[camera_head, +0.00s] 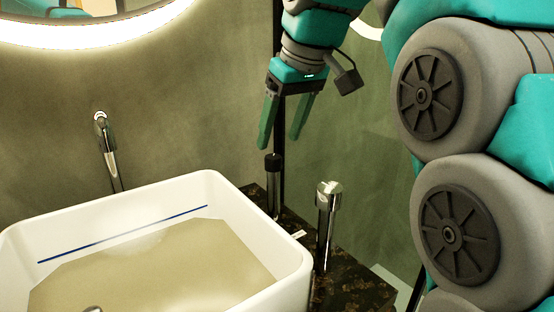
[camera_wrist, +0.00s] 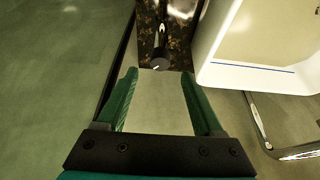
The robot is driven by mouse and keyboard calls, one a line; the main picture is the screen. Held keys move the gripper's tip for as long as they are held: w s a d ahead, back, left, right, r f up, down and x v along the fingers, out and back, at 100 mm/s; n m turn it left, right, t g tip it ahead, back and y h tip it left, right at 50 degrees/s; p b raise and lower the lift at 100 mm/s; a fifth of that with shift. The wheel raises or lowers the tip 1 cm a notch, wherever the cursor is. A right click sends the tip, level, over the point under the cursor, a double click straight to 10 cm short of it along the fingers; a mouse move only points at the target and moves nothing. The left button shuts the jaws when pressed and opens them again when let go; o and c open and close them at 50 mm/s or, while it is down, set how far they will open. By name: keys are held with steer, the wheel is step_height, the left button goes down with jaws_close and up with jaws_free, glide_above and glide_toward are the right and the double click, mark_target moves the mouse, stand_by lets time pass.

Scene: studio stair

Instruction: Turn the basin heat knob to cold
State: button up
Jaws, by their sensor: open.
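A black knob (camera_head: 273,164) tops a slim chrome post on the dark counter beside the basin. In the wrist view the knob (camera_wrist: 160,63) shows its round black top with a small white mark. I cannot tell which setting the mark points to. My gripper (camera_head: 280,142) is open and empty, fingers pointing down, just above the knob and apart from it. In the wrist view my gripper's (camera_wrist: 159,75) green fingers lie to either side of the knob's line, with the knob just beyond their tips. The white basin (camera_head: 215,185) stands left of the knob in the head view.
A chrome wall fitting (camera_head: 108,150) hangs behind the basin. A lit round mirror (camera_head: 100,30) is on the wall. A dark vertical post (camera_head: 279,120) rises behind my gripper.

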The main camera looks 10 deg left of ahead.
mark_target(274, 156)
steer(key=b+x, duration=0.1)
steer(key=x, duration=0.4)
steer(key=shift+b, duration=0.4)
steer(key=shift+c, duration=0.3)
jaws_close()
